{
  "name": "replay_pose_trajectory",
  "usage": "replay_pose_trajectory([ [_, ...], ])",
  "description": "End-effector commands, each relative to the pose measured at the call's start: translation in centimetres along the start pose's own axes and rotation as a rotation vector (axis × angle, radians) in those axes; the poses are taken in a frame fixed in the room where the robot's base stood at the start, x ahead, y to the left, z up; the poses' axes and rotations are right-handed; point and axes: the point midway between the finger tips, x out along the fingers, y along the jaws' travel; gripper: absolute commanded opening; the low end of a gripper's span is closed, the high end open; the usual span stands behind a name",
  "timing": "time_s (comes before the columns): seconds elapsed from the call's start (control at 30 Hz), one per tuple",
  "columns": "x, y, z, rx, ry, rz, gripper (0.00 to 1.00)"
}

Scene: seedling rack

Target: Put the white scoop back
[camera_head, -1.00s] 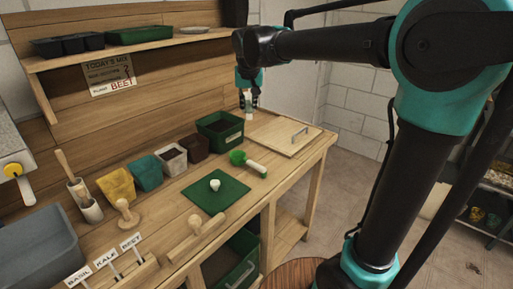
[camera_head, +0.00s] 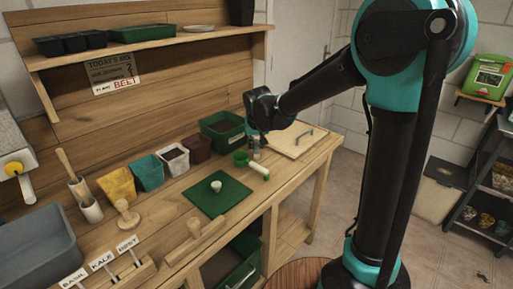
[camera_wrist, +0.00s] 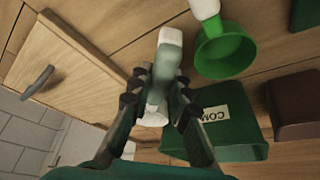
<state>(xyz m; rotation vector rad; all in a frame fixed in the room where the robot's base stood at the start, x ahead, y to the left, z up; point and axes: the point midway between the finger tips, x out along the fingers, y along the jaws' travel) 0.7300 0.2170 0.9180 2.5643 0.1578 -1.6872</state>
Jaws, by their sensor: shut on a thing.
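My gripper (camera_wrist: 158,100) is shut on a pale, white-to-greyish thing (camera_wrist: 169,50) that looks like the white scoop. In the wrist view it lies lengthwise between the fingers, with a white end at the top and a round white part below. In the head view my gripper (camera_head: 256,143) is low over the far right of the bench, beside the green bin (camera_head: 229,145). Whether the held thing touches the bench I cannot tell. A green scoop (camera_head: 241,159) with a white handle lies close by; it also shows in the wrist view (camera_wrist: 225,52).
The wooden hatch with a handle (camera_head: 287,146) lies right of my gripper. A green mat (camera_head: 232,195) with a small pale object (camera_head: 216,186) is nearer. Several pots stand along the back, including a brown pot (camera_head: 197,148). A shelf (camera_head: 150,47) runs above.

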Motion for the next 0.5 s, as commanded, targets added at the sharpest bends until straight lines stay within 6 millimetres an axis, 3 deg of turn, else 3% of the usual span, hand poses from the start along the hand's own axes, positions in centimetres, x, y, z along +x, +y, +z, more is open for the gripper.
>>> replay_pose_trajectory([
  [0.5,0.98,0.0,0.43,0.0,0.0,0.0,0.0],
])
